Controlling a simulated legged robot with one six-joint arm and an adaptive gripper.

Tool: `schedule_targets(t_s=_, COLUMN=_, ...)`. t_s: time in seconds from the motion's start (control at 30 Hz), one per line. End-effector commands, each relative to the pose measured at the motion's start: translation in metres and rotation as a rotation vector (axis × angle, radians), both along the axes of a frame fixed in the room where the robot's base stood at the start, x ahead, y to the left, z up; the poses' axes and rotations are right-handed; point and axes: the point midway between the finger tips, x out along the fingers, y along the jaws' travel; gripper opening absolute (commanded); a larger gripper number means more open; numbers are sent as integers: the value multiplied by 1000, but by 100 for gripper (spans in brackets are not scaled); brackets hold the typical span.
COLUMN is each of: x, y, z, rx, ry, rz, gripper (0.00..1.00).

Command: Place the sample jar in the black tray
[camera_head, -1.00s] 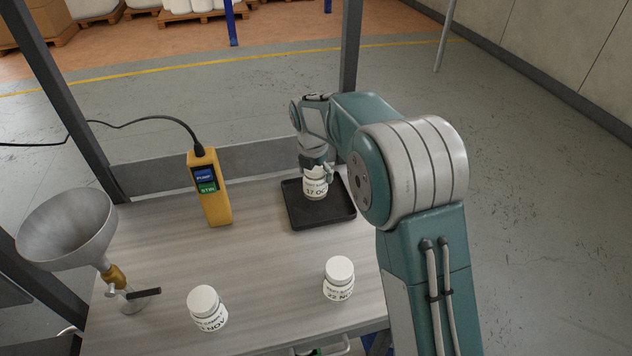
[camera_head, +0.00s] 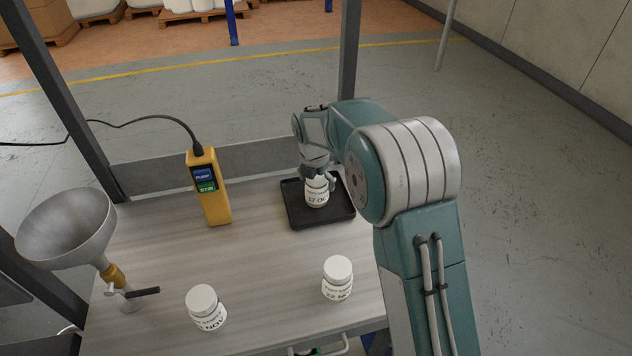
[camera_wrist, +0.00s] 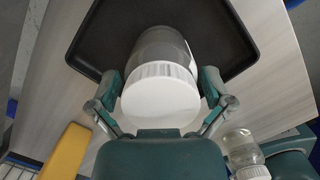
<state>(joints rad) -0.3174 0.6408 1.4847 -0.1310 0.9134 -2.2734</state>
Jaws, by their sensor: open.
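A white-lidded sample jar (camera_head: 317,192) with a dated label stands in the black tray (camera_head: 341,215) at the back right of the table. My gripper (camera_head: 318,178) is open around the top of this jar. In the wrist view the jar's white lid (camera_wrist: 160,97) lies between the two spread fingers, and the tray (camera_wrist: 95,45) shows behind it. I cannot tell whether a finger still touches the jar. Two more labelled jars stand on the table outside the tray, one at the front left (camera_head: 207,307) and one at the front right (camera_head: 337,278).
A yellow pendant with two buttons (camera_head: 208,187) stands left of the tray, with a black cable. A metal funnel (camera_head: 68,232) on a brass valve is at the left edge. Frame posts rise behind the table. The middle of the tabletop is clear.

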Motion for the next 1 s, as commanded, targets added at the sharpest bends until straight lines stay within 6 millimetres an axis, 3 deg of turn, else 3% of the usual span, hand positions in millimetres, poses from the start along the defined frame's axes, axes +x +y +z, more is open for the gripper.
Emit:
schedule_targets(t_s=0.17, x=-2, y=2, z=23, rx=1, ry=-5, rz=0, gripper=100)
schedule_targets(t_s=0.6, x=-13, y=8, z=107, rx=1, ry=-3, rz=-1, gripper=100)
schedule_targets(t_s=1.0, x=-17, y=7, z=122, rx=4, ry=-4, rz=-14, gripper=100)
